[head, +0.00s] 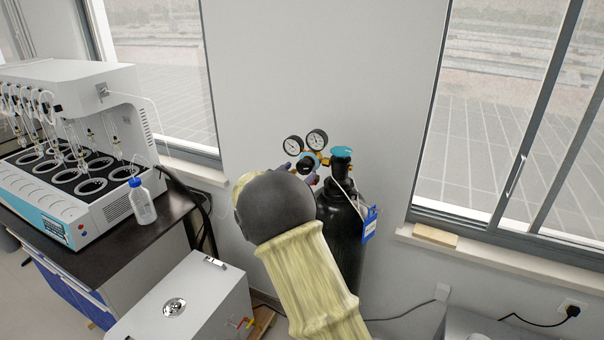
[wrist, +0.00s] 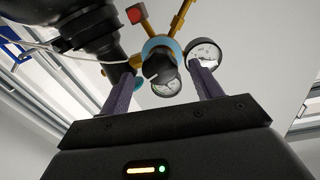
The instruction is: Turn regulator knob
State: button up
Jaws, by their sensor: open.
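The regulator (head: 322,158) is a brass fitting with two round gauges, mounted at the top of a black gas cylinder (head: 343,240). Its dark knob with a blue collar (head: 307,162) faces my arm. In the wrist view the black knob (wrist: 158,68) shows near the middle, in front of the blue collar. My gripper (wrist: 160,78) is open, with one purple finger on each side of the knob in that view. Whether either finger touches it, I cannot tell. In the head view my gripper (head: 299,174) is mostly hidden behind my arm.
A teal valve cap (head: 341,152) tops the cylinder, right of the regulator, with a blue tag (head: 370,224) hanging below. The gauges (head: 317,139) stand above the knob. A distiller (head: 85,150) and a bottle (head: 142,203) stand on the left bench. The wall lies behind.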

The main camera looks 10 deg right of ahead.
jog(key=b+v, duration=0.4)
jog(key=v, duration=1)
jog(key=shift+f, duration=0.1)
jog(key=s+d+f+n+g+y, duration=0.2)
jog(key=s+d+f+n+y, duration=0.25)
jog(key=f+n+y, duration=0.5)
jog(key=s+d+f+g, duration=0.2)
jog(key=s+g, duration=0.1)
jog(key=s, duration=0.4)
jog(key=s+d+f+g+y, duration=0.1)
jog(key=s+d+f+g, duration=0.1)
jog(key=s, duration=0.6)
jog(key=s+d+f+g+y, duration=0.1)
jog(key=s+d+f+g, duration=0.2)
jog(key=s, duration=0.4)
jog(key=shift+s+f+g, duration=0.15)
jog(key=shift+s+g, duration=0.2)
jog(key=shift+g, duration=0.15)
